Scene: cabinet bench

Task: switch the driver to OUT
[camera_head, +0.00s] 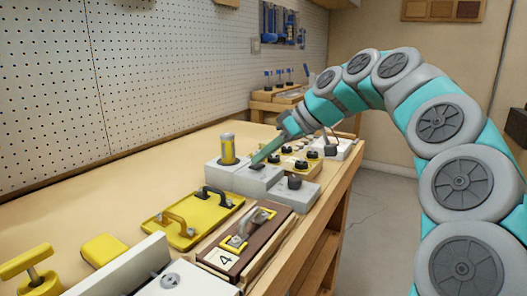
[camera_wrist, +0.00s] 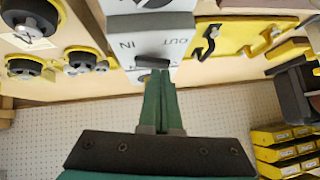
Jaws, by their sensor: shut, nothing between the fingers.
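The driver is a light grey block (camera_head: 250,182) on the bench, with IN and OUT lettering on its face (camera_wrist: 178,51) in the wrist view. In that view IN is at left and OUT at right, and the letters appear upside down. A small dark switch piece (camera_wrist: 146,62) sits between the labels at the block's edge. My gripper (camera_wrist: 160,72) has its green fingers shut together and empty. Its tips are at the dark piece and partly cover it; I cannot tell if they touch. In the head view my gripper (camera_head: 260,160) reaches down over the block.
A yellow-grey cylinder (camera_head: 228,150) stands on the block's left. A dark knob (camera_head: 294,182) is at right, and black knobs on yellow (camera_head: 301,164) sit behind. Yellow plates with handles (camera_head: 187,225) lie in front. The pegboard wall (camera_head: 150,75) bounds the left; bare bench (camera_head: 120,205) lies along it.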

